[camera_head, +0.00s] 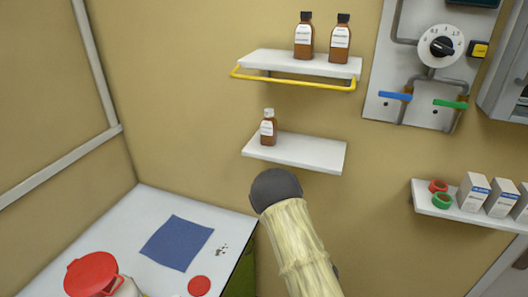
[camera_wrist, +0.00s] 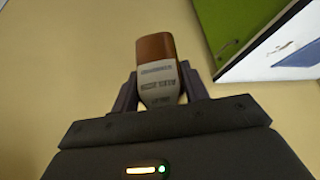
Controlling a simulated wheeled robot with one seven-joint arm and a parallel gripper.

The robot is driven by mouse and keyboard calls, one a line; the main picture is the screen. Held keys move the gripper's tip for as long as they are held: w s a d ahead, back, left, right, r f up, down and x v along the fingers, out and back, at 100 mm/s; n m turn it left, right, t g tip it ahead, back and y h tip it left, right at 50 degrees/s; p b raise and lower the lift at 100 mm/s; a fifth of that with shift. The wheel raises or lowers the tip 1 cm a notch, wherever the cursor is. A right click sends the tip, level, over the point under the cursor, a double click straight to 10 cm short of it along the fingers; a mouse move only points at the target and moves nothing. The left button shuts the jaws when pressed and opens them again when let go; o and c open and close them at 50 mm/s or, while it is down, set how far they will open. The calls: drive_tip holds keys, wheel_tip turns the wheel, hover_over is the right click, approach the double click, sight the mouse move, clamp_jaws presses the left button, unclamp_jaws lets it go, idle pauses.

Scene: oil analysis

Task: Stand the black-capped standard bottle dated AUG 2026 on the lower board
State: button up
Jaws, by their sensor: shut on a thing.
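In the wrist view my gripper (camera_wrist: 160,88) is shut on a brown bottle (camera_wrist: 155,48) with a white label. Its label print is too blurred to read, and its cap is hidden. In the head view my arm hides this bottle and the fingers; the arm's dark end is just below the lower board (camera_head: 310,154). A small brown bottle with a pale cap (camera_head: 268,128) stands at the left of that board. The board's middle and right are bare. Two black-capped brown bottles (camera_head: 304,36) (camera_head: 339,38) stand on the upper shelf (camera_head: 275,60); their dates cannot be read.
A yellow rail (camera_head: 290,81) runs along the upper shelf's front. A valve panel (camera_head: 400,112) is at the upper right. A side shelf (camera_head: 455,208) holds boxes and rings. A white worktop (camera_head: 150,205) at lower left bears a blue cloth (camera_head: 177,243) and a red-lidded container (camera_head: 92,272).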

wheel_tip(320, 180, down, 9)
drive_tip(key=b, duration=0.7)
drive_tip(key=shift+d+r, duration=0.1)
drive_tip(key=shift+r, duration=0.05)
idle(1.6)
